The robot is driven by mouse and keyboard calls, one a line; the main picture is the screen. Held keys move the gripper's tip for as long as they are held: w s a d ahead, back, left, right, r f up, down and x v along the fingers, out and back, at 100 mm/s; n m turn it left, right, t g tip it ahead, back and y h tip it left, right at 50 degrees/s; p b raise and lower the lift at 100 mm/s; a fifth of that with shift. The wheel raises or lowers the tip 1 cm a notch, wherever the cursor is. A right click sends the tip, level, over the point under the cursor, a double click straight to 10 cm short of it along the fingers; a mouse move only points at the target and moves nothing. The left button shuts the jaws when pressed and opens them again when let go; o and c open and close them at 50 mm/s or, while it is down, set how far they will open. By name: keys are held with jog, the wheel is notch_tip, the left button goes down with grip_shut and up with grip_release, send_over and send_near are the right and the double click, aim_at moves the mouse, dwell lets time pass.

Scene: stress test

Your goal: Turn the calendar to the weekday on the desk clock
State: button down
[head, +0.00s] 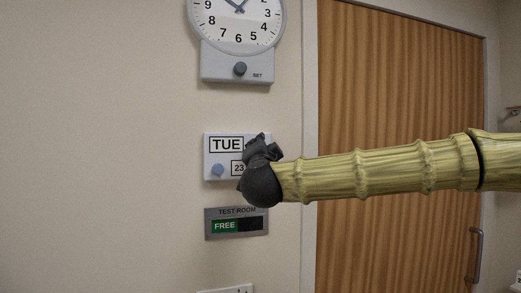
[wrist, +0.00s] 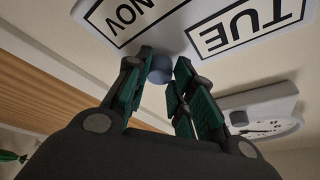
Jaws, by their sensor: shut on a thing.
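A white calendar (head: 210,155) hangs on the wall and reads TUE and 23 in the head view; my gripper covers its right part. In the wrist view the calendar (wrist: 178,38) is upside down and reads TUE and NOV. My gripper (head: 263,150) is at its right side, shut on a blue-grey knob (wrist: 160,70) between the fingers (wrist: 160,82). Another blue-grey knob (head: 218,170) at the calendar's lower left is free. A round clock (head: 237,22) is on the wall above, cut off at the top; I see no weekday on its visible part.
The clock's base has a dark knob (head: 240,69) marked SET. A TEST ROOM sign (head: 252,225) showing FREE is just below the calendar. A wooden door (head: 390,90) with a metal handle (head: 475,255) is on the right. The wall to the left is bare.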

jog(key=c, duration=1.2)
grip_release()
jog(key=shift+d, duration=0.1)
jog(key=v, duration=1.2)
